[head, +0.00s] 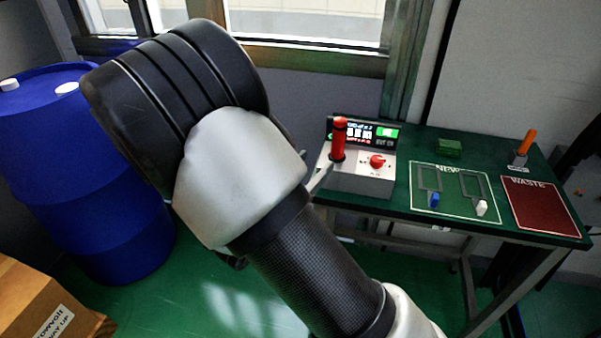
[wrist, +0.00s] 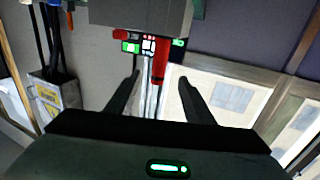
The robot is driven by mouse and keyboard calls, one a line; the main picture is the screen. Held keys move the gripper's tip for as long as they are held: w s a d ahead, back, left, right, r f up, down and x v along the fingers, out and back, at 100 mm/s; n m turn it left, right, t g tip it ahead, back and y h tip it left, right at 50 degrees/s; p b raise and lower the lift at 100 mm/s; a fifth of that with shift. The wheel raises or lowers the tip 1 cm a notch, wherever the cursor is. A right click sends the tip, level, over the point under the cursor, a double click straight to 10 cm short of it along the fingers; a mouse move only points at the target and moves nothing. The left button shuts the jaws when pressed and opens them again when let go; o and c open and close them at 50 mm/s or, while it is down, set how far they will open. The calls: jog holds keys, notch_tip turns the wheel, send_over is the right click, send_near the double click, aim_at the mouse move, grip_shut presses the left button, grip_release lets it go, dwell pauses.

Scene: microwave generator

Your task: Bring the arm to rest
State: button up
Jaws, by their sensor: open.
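My arm (head: 310,262) fills the middle of the head view, bent at a large black joint on the upper left. In the head view the red handle (head: 339,138) stands on the grey generator (head: 358,180).
A blue barrel (head: 95,190) and a cardboard box (head: 40,305) stand left.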

jog(key=v, duration=0.5)
jog(key=w+a+r+g+y, duration=0.2)
jog(key=w+a+r+y, duration=0.1)
jog(key=w+y, duration=0.45)
jog(key=s+r+n+g+y, duration=0.2)
jog(key=s+r+n+y, duration=0.2)
jog(key=s+r+y, duration=0.3)
jog(key=s+d+r+n+g+h, duration=0.1)
jog(key=s+d+n+g+h, duration=0.1)
jog(key=s+d, duration=0.65)
jog(key=s+d+r+n+g+h, duration=0.1)
jog(key=s+d+r+g+h, duration=0.15)
jog(key=s+d, duration=0.65)
jog(key=s+a+r+p, duration=0.1)
jog(key=r+p, duration=0.8)
jog(key=p, duration=0.1)
jog(key=s+a+r+p, duration=0.1)
jog(key=a+r+p, duration=0.1)
jog(key=r+p, duration=0.8)
jog(key=shift+a+y, duration=0.25)
jog(key=shift+y, duration=0.15)
jog(key=shift+s+f, duration=0.1)
jog(key=shift+c, duration=0.5)
